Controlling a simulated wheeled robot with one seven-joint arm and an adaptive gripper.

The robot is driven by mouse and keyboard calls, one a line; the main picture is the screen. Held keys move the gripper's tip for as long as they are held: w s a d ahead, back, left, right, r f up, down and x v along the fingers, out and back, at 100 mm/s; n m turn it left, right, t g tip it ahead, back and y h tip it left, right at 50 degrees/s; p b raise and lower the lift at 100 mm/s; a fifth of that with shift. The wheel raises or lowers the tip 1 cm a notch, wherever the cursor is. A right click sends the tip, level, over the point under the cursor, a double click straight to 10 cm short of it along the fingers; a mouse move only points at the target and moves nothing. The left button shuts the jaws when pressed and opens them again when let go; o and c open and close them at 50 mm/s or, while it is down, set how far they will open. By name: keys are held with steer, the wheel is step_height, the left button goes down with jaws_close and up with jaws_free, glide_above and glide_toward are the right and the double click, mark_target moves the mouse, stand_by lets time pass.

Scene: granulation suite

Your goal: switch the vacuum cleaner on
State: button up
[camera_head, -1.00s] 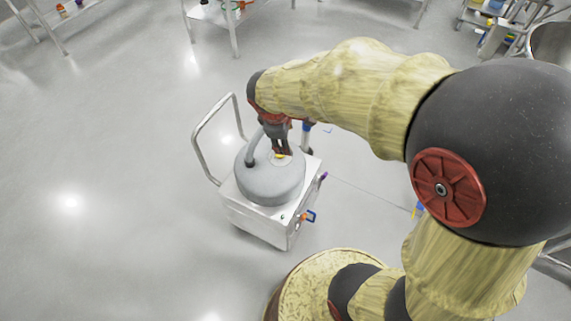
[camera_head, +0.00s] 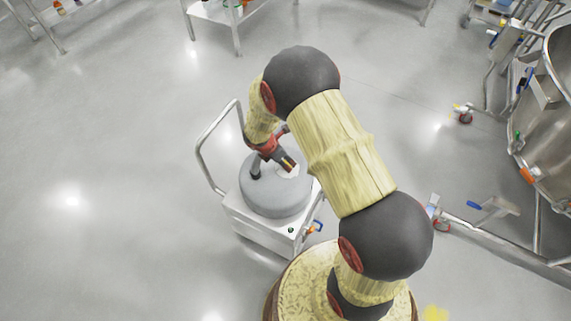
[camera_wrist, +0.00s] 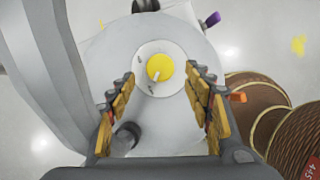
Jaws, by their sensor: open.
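The vacuum cleaner has a grey domed top (camera_head: 262,199) on a white boxy cart (camera_head: 262,232). In the wrist view, a round yellow knob (camera_wrist: 159,66) with a pale pointer mark sits on a white dial plate (camera_wrist: 146,82) on the grey dome (camera_wrist: 105,55). My gripper (camera_wrist: 159,80) is open, its two padded fingers either side of the knob in the picture and apart from it. Whether the tips reach down to knob height I cannot tell. In the head view, my gripper (camera_head: 286,161) is tilted over the dome and the knob cannot be made out.
A metal push handle (camera_head: 206,143) rises at the cart's left. A thick grey hose (camera_wrist: 45,75) passes close left of my fingers. A steel vessel (camera_head: 545,125) stands far right. Floor left is clear.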

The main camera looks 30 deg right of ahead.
steer(key=b+x, duration=0.1)
steer(key=x, duration=0.2)
steer(key=shift+d+f, duration=0.15)
steer(key=shift+f, duration=0.2)
steer(key=shift+c, duration=0.9)
steer(key=c, duration=1)
